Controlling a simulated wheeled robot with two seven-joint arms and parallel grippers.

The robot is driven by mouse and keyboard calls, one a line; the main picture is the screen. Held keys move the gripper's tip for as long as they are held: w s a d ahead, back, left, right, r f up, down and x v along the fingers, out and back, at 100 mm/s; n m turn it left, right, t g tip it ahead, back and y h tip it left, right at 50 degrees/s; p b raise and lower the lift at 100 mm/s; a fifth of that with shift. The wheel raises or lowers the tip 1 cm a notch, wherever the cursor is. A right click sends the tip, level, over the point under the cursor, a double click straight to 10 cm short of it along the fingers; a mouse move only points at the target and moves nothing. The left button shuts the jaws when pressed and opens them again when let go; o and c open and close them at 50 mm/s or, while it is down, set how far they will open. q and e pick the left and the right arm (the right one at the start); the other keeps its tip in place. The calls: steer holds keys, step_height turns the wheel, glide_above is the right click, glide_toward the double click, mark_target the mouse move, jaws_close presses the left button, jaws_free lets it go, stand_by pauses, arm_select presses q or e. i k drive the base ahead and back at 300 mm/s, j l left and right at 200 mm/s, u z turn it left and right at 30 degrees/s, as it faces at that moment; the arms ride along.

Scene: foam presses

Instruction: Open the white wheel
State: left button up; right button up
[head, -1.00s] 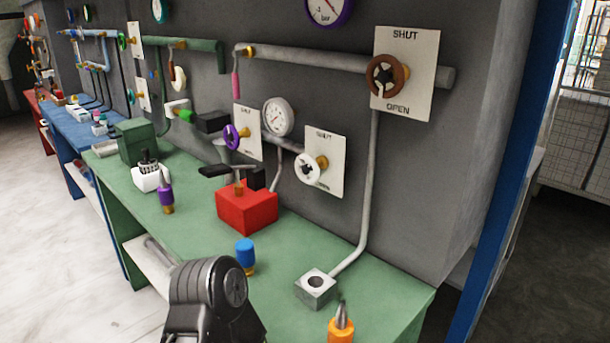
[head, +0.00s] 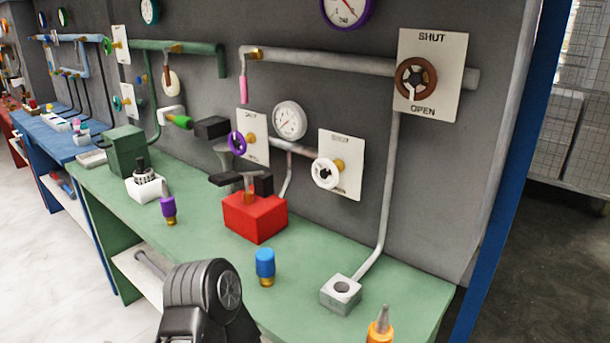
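The white wheel (head: 326,173) is a small round handwheel on a brass stem. It stands out from a white plate (head: 341,165) on the grey wall above the green bench. The plate's lettering is too small to read surely. A black and grey part of my own arm (head: 205,300) rises at the bottom, in front of the bench edge, well below and left of the wheel. No gripper fingers show, and nothing touches the wheel.
A red box (head: 255,217) and a blue-capped piece (head: 265,267) stand on the green bench (head: 310,265). A grey block (head: 341,294) and an orange bottle (head: 380,327) are at right. Beside the white wheel are a purple wheel (head: 237,143) and gauge (head: 290,120); a brown wheel (head: 416,78) is above right.

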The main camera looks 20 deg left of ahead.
mark_target(325, 173)
steer(key=k+j+z, duration=0.1)
steer(key=j, duration=0.3)
steer(key=k+j+z, duration=0.1)
steer(key=j, duration=0.3)
steer(key=k+j+z, duration=0.1)
steer(key=j, duration=0.3)
steer(key=k+j+z, duration=0.1)
steer(key=j, duration=0.3)
steer(key=k+j+z, duration=0.1)
steer(key=j, duration=0.25)
steer(key=k+j+z, duration=0.1)
steer(key=j, duration=0.25)
steer(key=k, duration=0.1)
